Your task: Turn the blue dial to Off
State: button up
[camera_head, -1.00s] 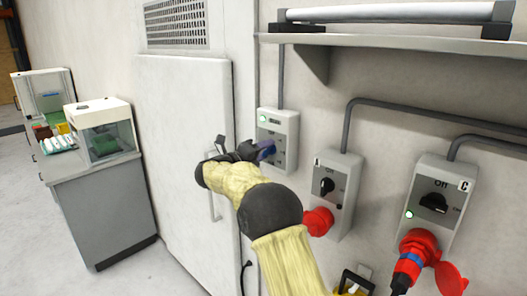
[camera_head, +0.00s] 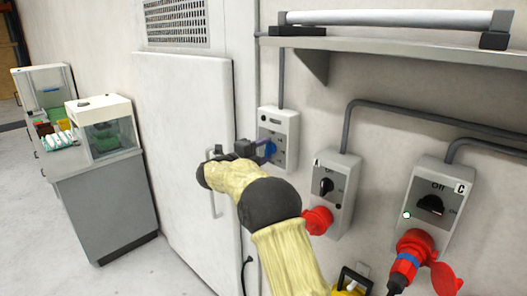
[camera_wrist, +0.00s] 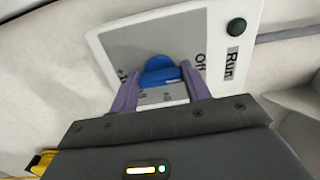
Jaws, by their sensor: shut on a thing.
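The blue dial (camera_head: 270,150) is on the front of a small grey wall box (camera_head: 291,125), left of the other two boxes. In the wrist view the blue dial (camera_wrist: 160,72) sits between the two purple fingers of my gripper (camera_wrist: 159,83). The "Off" label (camera_wrist: 201,64) is close to the right fingertip. The "Run" label (camera_wrist: 232,65) is below a dark green, unlit-looking lamp (camera_wrist: 237,27). The dial's exact pointing direction is partly hidden by the fingers.
Box A (camera_head: 345,167), with a black knob and red socket, is right of the dial. Box C (camera_head: 455,179) has a red plug (camera_head: 408,265). A shelf (camera_head: 400,42) juts out above. A white door with a handle (camera_head: 213,195) is left.

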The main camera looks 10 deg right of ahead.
jog(key=shift+a, duration=0.1)
jog(key=o, duration=1)
jog(key=shift+a, duration=0.1)
jog(key=b+v, duration=0.4)
jog(key=v, duration=1.3)
jog(key=shift+s+b, duration=0.15)
jog(key=shift+b, duration=0.25)
